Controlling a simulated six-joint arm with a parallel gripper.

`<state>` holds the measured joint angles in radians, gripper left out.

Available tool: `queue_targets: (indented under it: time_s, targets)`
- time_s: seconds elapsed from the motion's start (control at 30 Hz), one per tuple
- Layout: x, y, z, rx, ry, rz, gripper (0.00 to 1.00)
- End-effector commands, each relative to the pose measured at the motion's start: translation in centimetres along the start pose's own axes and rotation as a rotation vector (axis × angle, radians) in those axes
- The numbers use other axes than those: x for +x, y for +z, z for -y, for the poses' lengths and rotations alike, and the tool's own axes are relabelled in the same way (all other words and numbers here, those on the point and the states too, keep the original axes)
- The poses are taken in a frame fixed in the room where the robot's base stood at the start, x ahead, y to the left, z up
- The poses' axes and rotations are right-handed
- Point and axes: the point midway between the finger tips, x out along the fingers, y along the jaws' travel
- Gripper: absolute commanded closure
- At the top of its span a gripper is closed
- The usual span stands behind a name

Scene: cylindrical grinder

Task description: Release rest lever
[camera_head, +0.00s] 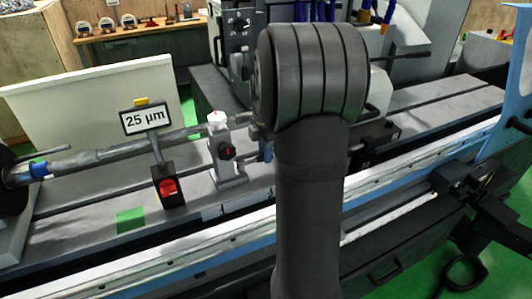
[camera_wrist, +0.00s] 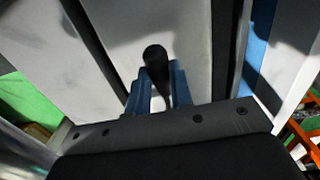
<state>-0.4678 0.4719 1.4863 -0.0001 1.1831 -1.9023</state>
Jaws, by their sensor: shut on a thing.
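In the wrist view, my gripper (camera_wrist: 160,84) has its two blue-grey fingers on either side of a black lever handle (camera_wrist: 156,62) with a rounded end. The gripper is shut on this handle. The handle's lower part and base are hidden behind the gripper body. In the head view, my dark arm stands in front of the machine and hides most of the gripper and the lever. A grey rest (camera_head: 228,172) with a white top and a dark knob with a red mark stands just left of my arm, beside the long shaft.
A grey shaft (camera_head: 110,155) runs left from the rest. A "25 µm" display (camera_head: 146,121) stands above it. A black box with a red switch (camera_head: 168,188) and a green patch (camera_head: 131,219) are on the machine bed. A pale panel (camera_head: 95,105) stands behind.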

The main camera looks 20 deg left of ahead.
Motion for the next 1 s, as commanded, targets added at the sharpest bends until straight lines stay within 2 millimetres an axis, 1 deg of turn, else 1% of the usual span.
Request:
queue_targets:
  time_s: [0.33,0.37,0.43,0.47,0.77,0.87,0.97,1.0]
  targets:
    - [-0.1,-0.1,-0.1,-0.002,0.002,-0.001,1.0]
    - [-0.1,-0.1,-0.1,-0.002,0.002,-0.001,0.74]
    - [-0.1,-0.1,0.0,-0.002,0.002,-0.001,0.6]
    - [-0.1,-0.1,0.0,-0.002,0.001,-0.001,0.57]
    - [-0.2,0.0,0.0,-0.001,0.001,0.0,0.57]
    - [-1.0,0.0,0.0,-0.001,0.002,0.0,0.57]
    - [-2.7,0.0,-0.1,-0.001,0.004,0.001,0.57]
    - [-3.5,0.0,-0.1,-0.001,0.005,0.001,0.57]
